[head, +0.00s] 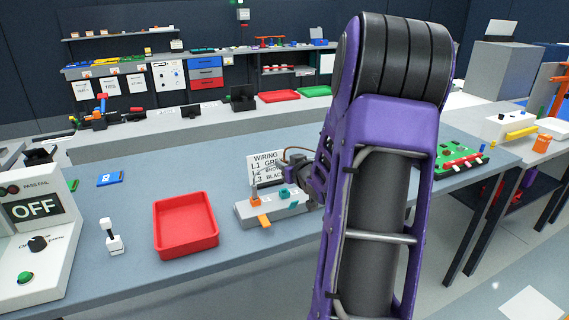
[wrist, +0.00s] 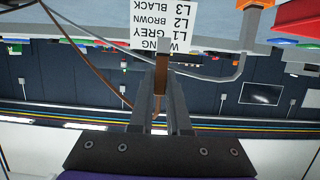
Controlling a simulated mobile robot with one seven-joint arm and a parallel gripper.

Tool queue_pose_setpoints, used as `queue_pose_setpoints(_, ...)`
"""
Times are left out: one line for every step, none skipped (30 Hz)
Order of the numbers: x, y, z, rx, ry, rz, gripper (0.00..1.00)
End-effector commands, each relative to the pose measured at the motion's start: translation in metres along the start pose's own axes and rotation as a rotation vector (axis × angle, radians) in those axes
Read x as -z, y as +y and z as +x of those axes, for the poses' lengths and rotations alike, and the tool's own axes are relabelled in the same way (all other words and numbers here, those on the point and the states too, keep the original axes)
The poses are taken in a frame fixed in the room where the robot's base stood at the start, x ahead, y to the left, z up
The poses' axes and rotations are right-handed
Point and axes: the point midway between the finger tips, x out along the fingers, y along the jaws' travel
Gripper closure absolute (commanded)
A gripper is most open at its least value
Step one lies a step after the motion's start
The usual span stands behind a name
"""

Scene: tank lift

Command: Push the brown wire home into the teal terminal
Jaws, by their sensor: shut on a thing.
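My gripper (wrist: 161,72) is shut on the brown wire (wrist: 161,62), whose brown end piece shows between the fingers in the wrist view. A thinner brown length (wrist: 92,65) loops off to the upper left there. In the head view my gripper (head: 303,188) is mostly hidden behind my purple arm, just right of the teal terminal (head: 287,194). The teal terminal sits on a light grey block (head: 247,211), beside an orange terminal (head: 256,201). The head view does not show whether the wire's tip touches the teal terminal. The wrist view does not clearly show that terminal.
A wiring card (head: 264,167) stands behind the block; it also shows upside down in the wrist view (wrist: 160,25). A red tray (head: 186,225) lies left of the block. A green board (head: 458,158) lies to the right. The bench behind the tray is clear.

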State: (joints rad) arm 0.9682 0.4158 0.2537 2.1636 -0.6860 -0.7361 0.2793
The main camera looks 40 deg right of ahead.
Motion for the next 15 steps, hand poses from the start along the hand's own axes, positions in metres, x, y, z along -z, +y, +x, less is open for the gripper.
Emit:
queue_pose_setpoints(-0.01, 0.0, 0.003, 0.001, 0.0, 0.0, 1.0)
queue_pose_setpoints(-0.013, 0.0, 0.004, 0.001, 0.0, 0.0, 1.0)
queue_pose_setpoints(-0.016, 0.0, 0.005, 0.001, 0.0, 0.0, 1.0)
queue_pose_setpoints(-0.018, 0.0, 0.006, 0.001, 0.0, 0.0, 1.0)
queue_pose_setpoints(-0.021, 0.0, 0.006, 0.0, 0.0, 0.0, 1.0)
queue_pose_setpoints(-0.023, 0.0, 0.007, 0.0, 0.0, 0.0, 1.0)
queue_pose_setpoints(-0.024, 0.0, 0.008, 0.0, 0.0, 0.0, 1.0)
queue_pose_setpoints(-0.026, 0.0, 0.008, 0.0, 0.0, 0.0, 1.0)
queue_pose_setpoints(-0.027, 0.0, 0.008, 0.0, 0.0, 0.0, 1.0)
queue_pose_setpoints(-0.027, 0.0, 0.009, 0.0, 0.0, 0.0, 1.0)
queue_pose_setpoints(-0.028, 0.0, 0.009, 0.0, 0.0, 0.0, 1.0)
queue_pose_setpoints(-0.028, 0.0, 0.009, 0.0, 0.0, 0.0, 1.0)
queue_pose_setpoints(-0.028, 0.0, 0.009, 0.0, 0.0, 0.0, 1.0)
queue_pose_setpoints(-0.028, 0.0, 0.009, 0.0, 0.0, 0.0, 1.0)
queue_pose_setpoints(-0.028, 0.0, 0.009, 0.0, 0.0, 0.0, 1.0)
